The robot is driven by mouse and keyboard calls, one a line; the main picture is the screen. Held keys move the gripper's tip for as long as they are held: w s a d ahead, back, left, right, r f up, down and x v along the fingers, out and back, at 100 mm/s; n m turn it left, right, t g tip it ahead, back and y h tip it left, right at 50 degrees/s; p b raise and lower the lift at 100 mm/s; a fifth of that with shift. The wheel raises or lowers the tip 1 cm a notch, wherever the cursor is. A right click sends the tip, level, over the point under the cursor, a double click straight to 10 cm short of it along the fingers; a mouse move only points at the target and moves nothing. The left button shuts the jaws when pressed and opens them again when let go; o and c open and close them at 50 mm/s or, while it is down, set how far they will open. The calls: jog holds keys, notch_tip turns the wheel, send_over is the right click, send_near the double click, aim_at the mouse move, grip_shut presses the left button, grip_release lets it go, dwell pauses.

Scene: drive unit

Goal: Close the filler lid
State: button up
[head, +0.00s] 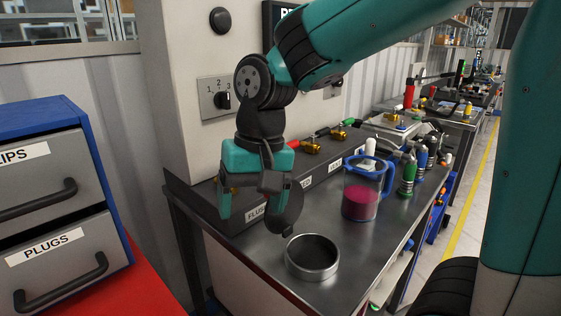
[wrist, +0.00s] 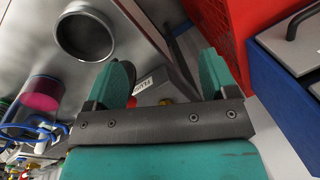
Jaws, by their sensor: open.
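The filler neck (head: 312,262) is a short metal ring, open at the top, on the steel bench near its front edge. A dark rounded disc, which looks like the filler lid (head: 289,213), stands raised at the ring's far left side. In the wrist view the filler neck (wrist: 84,36) is at upper left, and the lid (wrist: 127,48) shows partly behind one finger. My gripper (head: 258,208) points down, open and empty, left of the ring and close to the lid. It also shows in the wrist view (wrist: 165,66). I cannot tell whether a finger touches the lid.
A blue-handled jug (head: 361,192) with pink liquid stands right of the ring. A labelled valve box (head: 315,181) runs along the back of the bench. Bare bench lies between ring and jug.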

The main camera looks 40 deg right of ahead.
jog(key=w+d+r+m+g+h+p, duration=0.1)
jog(key=w+d+r+m+h+p, duration=0.1)
jog(key=w+d+r+m+p, duration=0.8)
jog(key=f+m, duration=0.1)
jog(key=f, duration=0.4)
jog(key=f+m, duration=0.1)
jog(key=f, duration=0.5)
jog(key=d+f+m, duration=0.1)
jog(key=f, duration=0.5)
jog(key=shift+w+d+f, duration=0.1)
jog(key=shift+f, duration=0.1)
jog(key=c, duration=1.1)
jog(key=shift+b, duration=0.3)
